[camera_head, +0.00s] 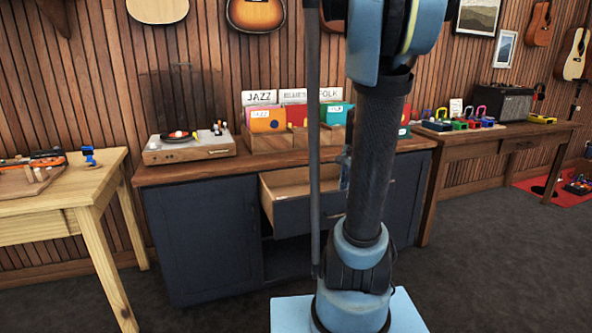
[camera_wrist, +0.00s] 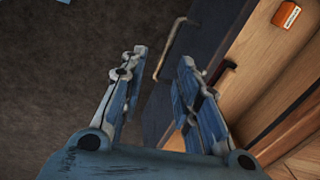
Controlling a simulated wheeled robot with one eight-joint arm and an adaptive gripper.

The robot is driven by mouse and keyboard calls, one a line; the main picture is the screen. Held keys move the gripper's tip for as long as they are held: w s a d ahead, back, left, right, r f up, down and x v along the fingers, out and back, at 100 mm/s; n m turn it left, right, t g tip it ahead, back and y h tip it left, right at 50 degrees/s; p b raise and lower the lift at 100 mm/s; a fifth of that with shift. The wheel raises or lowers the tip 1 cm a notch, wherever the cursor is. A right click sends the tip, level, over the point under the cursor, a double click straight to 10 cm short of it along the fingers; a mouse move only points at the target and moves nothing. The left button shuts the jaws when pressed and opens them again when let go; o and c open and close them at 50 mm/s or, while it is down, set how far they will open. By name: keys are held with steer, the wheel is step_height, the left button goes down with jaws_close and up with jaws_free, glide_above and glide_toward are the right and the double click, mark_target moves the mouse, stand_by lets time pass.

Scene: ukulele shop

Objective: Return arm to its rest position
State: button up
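My arm (camera_head: 376,150) rises in front of the cabinet in the head view, from a light-blue base up past the top edge of the picture. My gripper (camera_wrist: 162,58) shows in the wrist view with its two fingers apart and nothing between them. In that view it is over the dark front of an open drawer (camera_wrist: 262,85), with a bent metal handle (camera_wrist: 168,48) beyond the fingertips. In the head view my gripper is mostly hidden behind the arm, so its exact distance from the drawer cannot be told.
The pulled-out drawer (camera_head: 288,188) juts from the dark cabinet (camera_head: 205,240). An orange box (camera_wrist: 287,15) lies inside it. A record player (camera_head: 190,146) and record bins (camera_head: 268,142) stand on top. Tables flank the cabinet, left (camera_head: 60,222) and right (camera_head: 500,136). Carpet is clear at the right front.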

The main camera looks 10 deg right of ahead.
steer(key=s+a+f+n, duration=0.2)
steer(key=s+a+n, duration=0.2)
steer(key=s, duration=0.5)
steer(key=s+a+f+n, duration=0.3)
steer(key=s+a+n, duration=0.1)
steer(key=s+n, duration=0.5)
steer(key=shift+s+a+f+n, duration=0.25)
steer(key=shift+s+a+n, duration=0.05)
steer(key=shift+s, duration=0.3)
steer(key=shift+w+f, duration=0.2)
steer(key=shift+w, duration=0.25)
steer(key=shift+d, duration=0.1)
